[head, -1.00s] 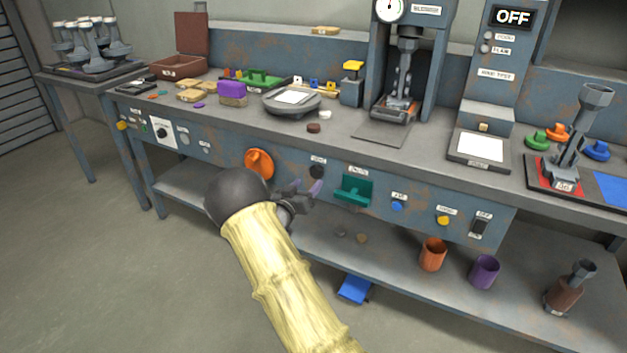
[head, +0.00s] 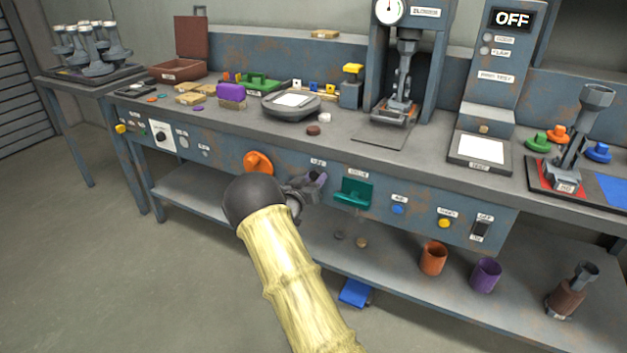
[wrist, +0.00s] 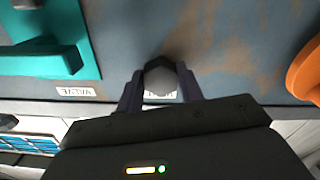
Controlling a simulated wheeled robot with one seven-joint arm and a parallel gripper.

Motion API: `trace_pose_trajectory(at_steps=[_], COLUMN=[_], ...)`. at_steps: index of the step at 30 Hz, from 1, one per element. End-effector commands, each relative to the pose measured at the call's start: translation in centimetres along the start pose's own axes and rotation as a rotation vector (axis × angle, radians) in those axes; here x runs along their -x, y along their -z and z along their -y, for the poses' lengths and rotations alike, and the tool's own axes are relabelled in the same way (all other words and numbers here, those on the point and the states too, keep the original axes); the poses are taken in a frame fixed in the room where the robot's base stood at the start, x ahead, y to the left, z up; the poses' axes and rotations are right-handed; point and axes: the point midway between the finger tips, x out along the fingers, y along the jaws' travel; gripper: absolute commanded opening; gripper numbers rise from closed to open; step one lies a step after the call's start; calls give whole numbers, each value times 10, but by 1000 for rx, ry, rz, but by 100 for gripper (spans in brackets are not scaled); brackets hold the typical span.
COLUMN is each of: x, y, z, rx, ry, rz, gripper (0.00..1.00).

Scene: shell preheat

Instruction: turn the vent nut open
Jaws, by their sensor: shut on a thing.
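The vent nut (wrist: 160,77) is a grey hexagonal nut on the front panel of the bench. In the wrist view it sits between my two finger pads, and my gripper (wrist: 160,88) is shut on it. The small label beside it is partly covered by the fingers. In the head view my gripper (head: 316,181) is up against the panel, between the orange knob and the teal valve handle, and it hides the nut there.
An orange knob (head: 259,163) and a teal valve handle (head: 354,192) flank the gripper closely; both also show in the wrist view. Blue (head: 398,209) and yellow (head: 444,223) buttons lie farther right. Orange (head: 433,259) and purple (head: 485,275) cups stand on the lower shelf.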

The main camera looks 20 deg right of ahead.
Motion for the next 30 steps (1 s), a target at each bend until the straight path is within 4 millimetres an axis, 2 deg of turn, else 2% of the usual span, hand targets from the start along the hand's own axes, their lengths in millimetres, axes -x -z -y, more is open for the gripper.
trace_pose_trajectory(at_steps=[14,30], x=[1,0], y=[0,-2], z=[2,3], rx=[-103,-548], ry=[3,1], rz=[0,1], gripper=[14,14])
